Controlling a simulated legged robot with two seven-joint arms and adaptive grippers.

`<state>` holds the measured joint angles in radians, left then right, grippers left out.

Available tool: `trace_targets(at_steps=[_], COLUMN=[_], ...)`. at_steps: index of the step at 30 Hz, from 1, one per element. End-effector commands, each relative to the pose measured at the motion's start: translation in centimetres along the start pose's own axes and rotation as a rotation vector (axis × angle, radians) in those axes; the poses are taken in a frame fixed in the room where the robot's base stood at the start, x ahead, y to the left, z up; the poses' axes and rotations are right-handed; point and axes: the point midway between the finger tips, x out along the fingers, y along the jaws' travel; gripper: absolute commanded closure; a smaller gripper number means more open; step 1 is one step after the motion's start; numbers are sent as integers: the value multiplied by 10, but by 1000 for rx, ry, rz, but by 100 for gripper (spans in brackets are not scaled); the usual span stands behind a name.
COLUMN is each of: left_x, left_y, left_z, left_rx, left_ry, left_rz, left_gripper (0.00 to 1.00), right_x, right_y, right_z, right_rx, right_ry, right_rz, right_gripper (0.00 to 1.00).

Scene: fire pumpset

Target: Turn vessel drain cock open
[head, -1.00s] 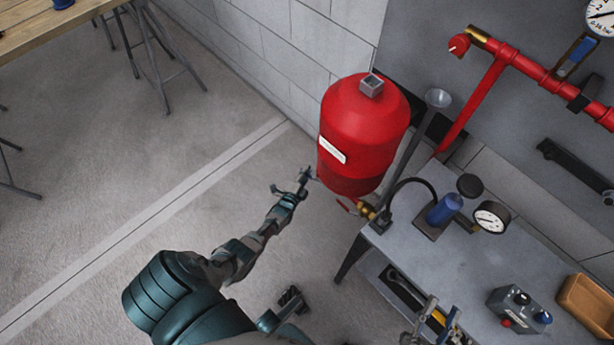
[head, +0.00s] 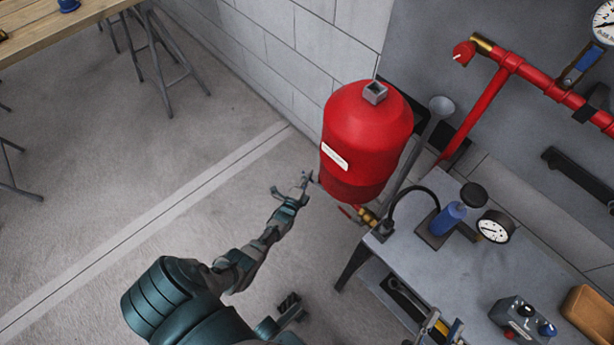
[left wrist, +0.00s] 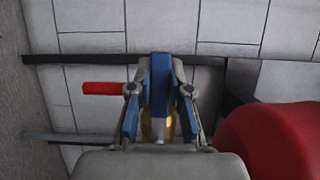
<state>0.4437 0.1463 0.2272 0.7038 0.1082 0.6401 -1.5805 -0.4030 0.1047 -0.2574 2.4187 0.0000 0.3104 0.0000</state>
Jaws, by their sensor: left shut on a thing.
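The red vessel (head: 368,125) hangs upright beside the bench; its curved side also shows at the right of the left wrist view (left wrist: 275,140). My left gripper (head: 300,183) is at the lower left of the vessel. In the left wrist view its fingers (left wrist: 160,90) are shut on an upright blue handle (left wrist: 160,75), with brass just below. The handle is too small to make out in the head view. A red lever (head: 346,212) sits on a brass valve (head: 368,217) under the vessel.
A grey bench (head: 470,262) stands at the right with a pressure gauge (head: 494,227), a blue cylinder (head: 447,217) and a control box (head: 524,318). A black hose (head: 412,190) curves near the valve. A block wall (head: 290,60) is behind.

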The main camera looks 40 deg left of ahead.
Motion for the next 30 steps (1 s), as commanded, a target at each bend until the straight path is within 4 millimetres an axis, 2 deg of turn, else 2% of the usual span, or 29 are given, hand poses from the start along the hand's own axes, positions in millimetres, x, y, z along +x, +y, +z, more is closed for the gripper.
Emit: trace_targets(at_steps=[1,3,4,13,17,20,30], left_x=[-3,-3,-3,-2,-11,-26,-99], left_y=[5,5,4,3,4,4,4], left_z=[-8,-7,-7,-2,-2,-2,-4], left_rx=[4,4,4,-1,-2,-1,0], left_ry=[13,12,11,5,6,5,6], left_rz=[10,10,9,5,6,5,8], left_gripper=[77,60,55,55,55,55,55], right_x=[0,0,0,-2,-2,-2,-2], right_y=[0,0,0,-1,-1,-1,0], right_z=[0,0,0,0,-1,-1,-1], right_rx=[0,1,1,2,1,1,1], right_ry=[-1,-1,-1,-3,-2,-1,-1], right_rz=[0,1,1,0,0,0,0], right_gripper=[60,60,60,60,60,60,60])
